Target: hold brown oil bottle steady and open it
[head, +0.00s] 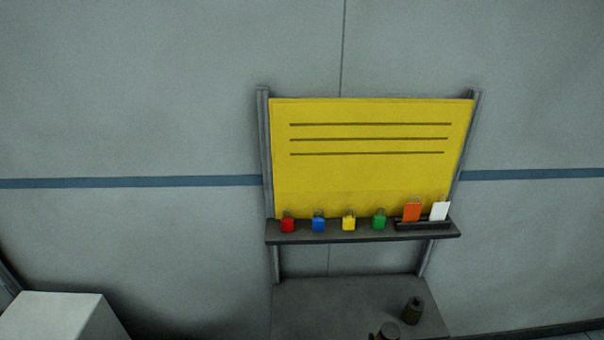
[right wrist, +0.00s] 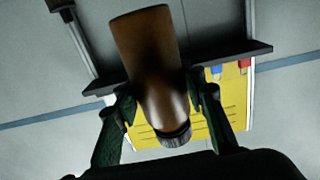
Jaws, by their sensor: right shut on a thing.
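The brown oil bottle (right wrist: 148,50) is between the two fingers of my right gripper (right wrist: 160,95) in the right wrist view. The gripper is shut on its body. Its dark ridged cap (right wrist: 176,138) is on, at the lower end in this upside-down view. In the head view only a dark brown top, seemingly the same bottle (head: 387,331), shows at the bottom edge; the rest is cut off. My left gripper is in neither view.
A dark bottle (head: 412,311) stands on the grey bench (head: 325,300). Behind, a shelf (head: 340,238) carries red, blue, yellow and green padlock-like blocks and orange and white cards below a yellow board (head: 370,175). A pale box (head: 50,318) stands at lower left.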

